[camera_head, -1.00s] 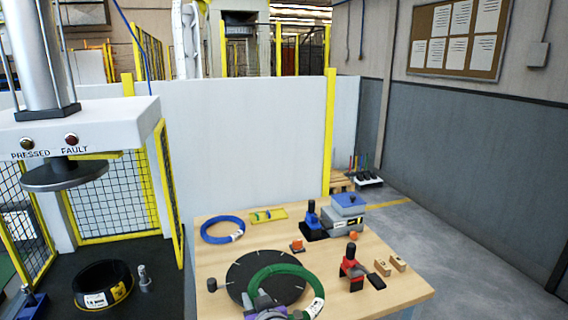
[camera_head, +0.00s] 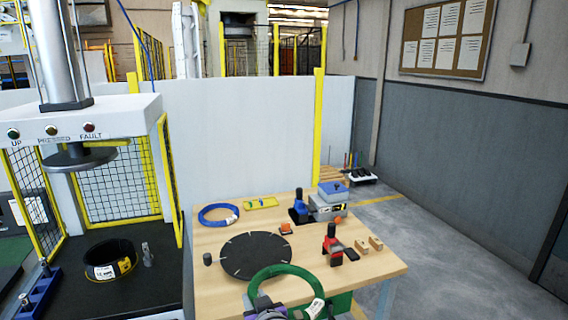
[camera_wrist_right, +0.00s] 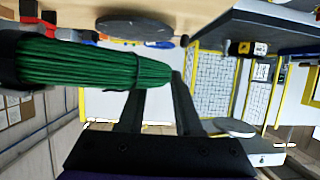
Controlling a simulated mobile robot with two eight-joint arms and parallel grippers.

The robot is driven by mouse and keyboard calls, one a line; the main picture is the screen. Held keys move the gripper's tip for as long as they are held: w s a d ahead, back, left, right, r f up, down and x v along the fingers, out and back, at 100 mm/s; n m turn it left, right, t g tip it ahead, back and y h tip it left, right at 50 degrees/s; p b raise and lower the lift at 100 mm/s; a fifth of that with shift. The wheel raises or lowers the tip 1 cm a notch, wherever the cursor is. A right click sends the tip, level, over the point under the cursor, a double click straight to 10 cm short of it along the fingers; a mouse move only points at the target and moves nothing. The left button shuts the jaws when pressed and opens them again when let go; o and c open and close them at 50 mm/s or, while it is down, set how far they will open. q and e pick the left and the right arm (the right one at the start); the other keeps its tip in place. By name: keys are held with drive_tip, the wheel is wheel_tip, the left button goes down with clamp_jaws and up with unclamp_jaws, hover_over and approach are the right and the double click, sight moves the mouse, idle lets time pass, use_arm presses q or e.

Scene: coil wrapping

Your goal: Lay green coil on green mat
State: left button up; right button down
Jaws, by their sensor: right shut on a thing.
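The green coil (camera_head: 283,270), a ring with a white tag, is held up near the front edge of the table. My right gripper (camera_head: 265,301) is shut on the near side of its ring. In the right wrist view the green strands (camera_wrist_right: 85,68) run out from between the fingers (camera_wrist_right: 155,88). A green patch (camera_head: 340,304) shows below the table's front edge, partly hidden by the coil. Another green surface (camera_head: 12,252) shows at the far left. I cannot tell which of these is the green mat. My left gripper is not in view.
The wooden table (camera_head: 222,285) bears a bare black disc (camera_head: 256,254), a blue coil (camera_head: 218,214), a red-and-black tool (camera_head: 332,245) and small blocks. A press (camera_head: 75,125) stands at the left with a black ring (camera_head: 110,258) below it. Floor at the right is clear.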

drive_tip(key=w+d+f+m+h+p, duration=0.2)
drive_tip(key=w+d+f+p, duration=0.1)
drive_tip(key=d+f, duration=0.6)
drive_tip(key=s+d+f+m+h+p, duration=0.1)
drive_tip(key=s+d+f, duration=0.1)
drive_tip(key=d, duration=0.5)
drive_tip(key=s+d+f+m+h+p, duration=0.1)
drive_tip(key=s+d+f, duration=0.2)
drive_tip(key=d, duration=0.5)
drive_tip(key=shift+s+d+f+t+h+p, duration=0.2)
drive_tip(key=shift+s+f+t+h+p, duration=0.1)
drive_tip(key=shift+f+t+p, duration=0.1)
